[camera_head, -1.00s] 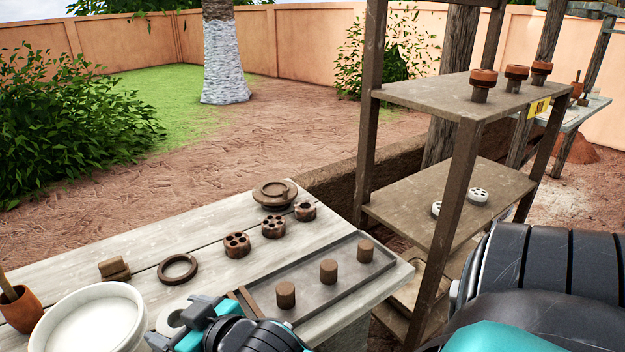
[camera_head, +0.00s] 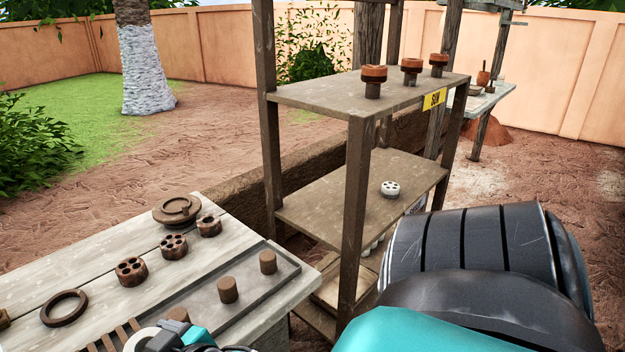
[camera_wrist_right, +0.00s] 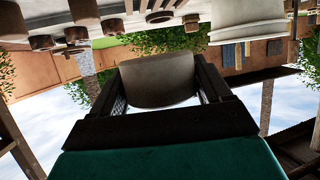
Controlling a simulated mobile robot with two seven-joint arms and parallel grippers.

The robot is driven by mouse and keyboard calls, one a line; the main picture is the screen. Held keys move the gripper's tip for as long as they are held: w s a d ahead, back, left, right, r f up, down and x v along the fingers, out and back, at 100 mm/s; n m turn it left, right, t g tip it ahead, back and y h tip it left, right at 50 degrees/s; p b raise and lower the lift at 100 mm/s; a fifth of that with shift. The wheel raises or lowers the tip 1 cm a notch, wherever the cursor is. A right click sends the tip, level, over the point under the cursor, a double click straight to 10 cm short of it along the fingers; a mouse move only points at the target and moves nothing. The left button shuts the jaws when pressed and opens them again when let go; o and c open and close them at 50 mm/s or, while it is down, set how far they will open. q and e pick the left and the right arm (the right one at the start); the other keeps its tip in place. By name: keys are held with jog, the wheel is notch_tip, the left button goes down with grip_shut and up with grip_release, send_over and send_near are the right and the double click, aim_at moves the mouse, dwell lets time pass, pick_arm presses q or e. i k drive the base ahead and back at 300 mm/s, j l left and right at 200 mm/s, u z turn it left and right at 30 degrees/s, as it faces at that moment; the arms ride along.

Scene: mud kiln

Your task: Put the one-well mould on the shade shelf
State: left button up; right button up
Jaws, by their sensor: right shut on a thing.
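My right gripper (camera_wrist_right: 157,92) is shut on a smooth, grey-brown, round-sided piece (camera_wrist_right: 155,82) in the right wrist view. This is likely the one-well mould, but no well shows from this side.
The upper board (camera_head: 320,95), labelled SUN, bears three reddish pieces on pedestals. A rack post (camera_head: 356,215) stands before the middle board. Brown moulds (camera_head: 131,270), a ring (camera_head: 64,307) and a tray (camera_head: 245,300) with brown cylinders lie on the table. The middle board's left part is bare.

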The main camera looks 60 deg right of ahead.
aim_at(413, 177)
jog(key=k+l, duration=0.1)
jog(key=l, duration=0.3)
jog(key=k+l+z, duration=0.1)
jog(key=l, duration=0.25)
jog(key=k+l, duration=0.1)
jog(key=l, duration=0.3)
jog(key=k+l, duration=0.1)
jog(key=l, duration=0.3)
jog(key=k+l+z, duration=0.1)
jog(key=l+z, duration=0.2)
jog(key=l, duration=1.3)
jog(key=i+l, duration=0.1)
jog(key=l, duration=0.7)
jog(key=i+l+z, duration=0.1)
jog(key=l, duration=0.3)
jog(key=i+l, duration=0.15)
jog(key=l, duration=0.25)
jog(key=i+l+z, duration=0.1)
jog(key=l, duration=0.35)
